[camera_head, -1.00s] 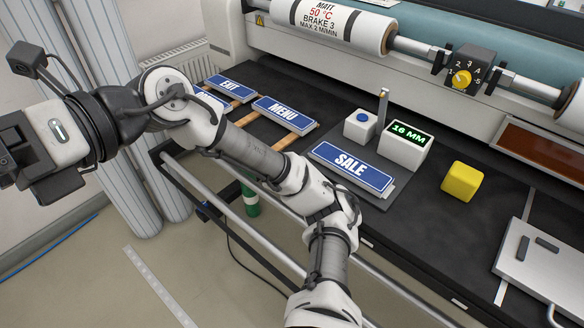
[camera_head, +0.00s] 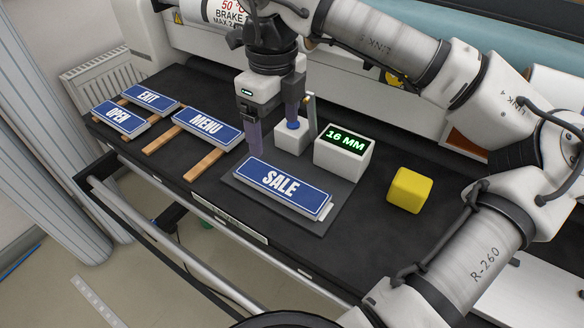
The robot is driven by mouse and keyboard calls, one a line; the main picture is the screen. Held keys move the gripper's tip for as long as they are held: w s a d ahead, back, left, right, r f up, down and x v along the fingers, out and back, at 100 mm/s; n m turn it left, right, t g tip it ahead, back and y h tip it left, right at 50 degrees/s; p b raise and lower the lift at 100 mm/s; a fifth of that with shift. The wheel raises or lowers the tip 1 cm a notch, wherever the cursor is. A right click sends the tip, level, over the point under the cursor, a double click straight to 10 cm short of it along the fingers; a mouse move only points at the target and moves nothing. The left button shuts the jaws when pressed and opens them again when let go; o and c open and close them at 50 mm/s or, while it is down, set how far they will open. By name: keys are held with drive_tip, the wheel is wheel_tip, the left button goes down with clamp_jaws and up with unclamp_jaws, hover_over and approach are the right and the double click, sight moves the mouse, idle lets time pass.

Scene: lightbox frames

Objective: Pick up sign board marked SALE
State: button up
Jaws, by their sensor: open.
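The SALE sign board (camera_head: 284,187) is a flat blue plate with white letters and a white border. It lies on a dark grey plate (camera_head: 318,226) on the black bench. My gripper (camera_head: 273,142) points down above and behind the sign's back edge, near its left half. Its two fingers are apart with nothing seen between them. The left finger is close to the sign's back left corner; I cannot tell whether it touches.
A white display box reading 16 MM (camera_head: 343,153) and a yellow block (camera_head: 409,190) stand to the right. The MENU sign (camera_head: 208,125), EXIT sign (camera_head: 149,98) and OPEN sign (camera_head: 118,116) lie on wooden strips (camera_head: 205,165) at left. The bench's front strip is clear.

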drive_tip(key=p, duration=0.1)
hover_over(276, 181)
drive_tip(key=f, duration=0.5)
drive_tip(key=d+f, duration=0.1)
drive_tip(key=f, duration=0.2)
drive_tip(key=shift+s+f, duration=0.15)
drive_tip(key=shift+s, duration=0.05)
drive_tip(key=shift+w+a+f+p, duration=0.15)
drive_tip(key=shift+f+p, duration=0.15)
drive_tip(key=shift+f, duration=0.6)
drive_tip(key=shift+a+f+p, duration=0.15)
drive_tip(key=shift+f+p, duration=0.15)
drive_tip(key=shift+f, duration=0.6)
drive_tip(key=shift+w+a+f+p, duration=0.15)
drive_tip(key=shift+f+p, duration=0.15)
drive_tip(key=shift+f, duration=0.6)
drive_tip(key=shift+s, duration=0.1)
drive_tip(key=shift+c, duration=0.4)
